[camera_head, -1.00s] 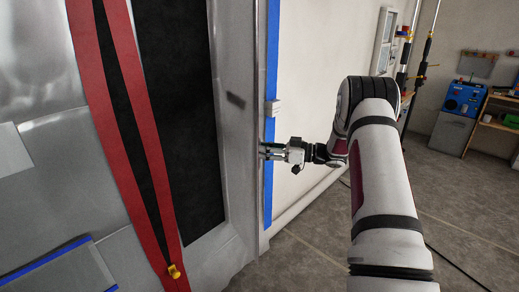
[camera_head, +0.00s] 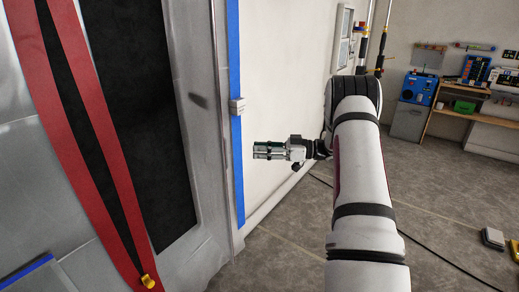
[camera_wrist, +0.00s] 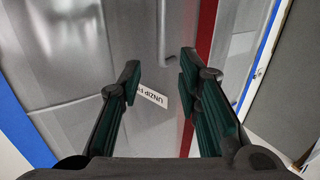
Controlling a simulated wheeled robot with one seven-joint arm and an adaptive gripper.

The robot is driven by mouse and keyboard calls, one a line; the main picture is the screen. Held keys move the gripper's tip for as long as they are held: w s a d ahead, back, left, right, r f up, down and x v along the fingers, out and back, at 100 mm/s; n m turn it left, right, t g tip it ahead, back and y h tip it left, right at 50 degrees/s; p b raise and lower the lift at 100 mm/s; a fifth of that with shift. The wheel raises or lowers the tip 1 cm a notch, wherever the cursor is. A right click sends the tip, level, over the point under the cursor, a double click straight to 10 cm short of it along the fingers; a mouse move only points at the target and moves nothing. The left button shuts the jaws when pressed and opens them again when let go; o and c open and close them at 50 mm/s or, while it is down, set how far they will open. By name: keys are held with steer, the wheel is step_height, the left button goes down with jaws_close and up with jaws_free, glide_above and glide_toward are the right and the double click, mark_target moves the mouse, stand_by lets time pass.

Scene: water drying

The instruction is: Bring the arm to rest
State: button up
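No contact between the fingers and the sheet shows.
The grey panel with a red-edged black zipper opening (camera_head: 95,130) fills the left, with a yellow zipper pull (camera_head: 148,282) low on it. A workbench (camera_head: 475,117) and a blue box (camera_head: 418,88) stand at the far right. Grey floor between is mostly clear.

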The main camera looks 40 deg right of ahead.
steer(key=w+a+r+m+t+h, duration=0.2)
steer(key=w+r+h, duration=0.35)
steer(key=r, duration=0.45)
steer(key=w+a+r+m+t+h, duration=0.2)
steer(key=w+r+t+h, duration=0.15)
steer(key=r+h, duration=0.45)
steer(key=s+a+r+m+g+h+p, duration=0.1)
steer(key=s+a+r+m+g+h, duration=0.15)
steer(key=s+r+m, duration=0.35)
steer(key=s+a+f+g, duration=0.3)
steer(key=s+a, duration=0.4)
steer(key=s, duration=0.6)
steer(key=s+a+f+g+y+p, duration=0.1)
steer(key=s+a+f+g, duration=0.2)
steer(key=s, duration=1)
steer(key=s+a+f+g+y, duration=0.1)
steer(key=s+a+f+g, duration=0.3)
steer(key=s+a, duration=0.6)
steer(key=s, duration=0.3)
steer(key=shift+s+a, duration=0.2)
steer(key=shift+a, duration=0.15)
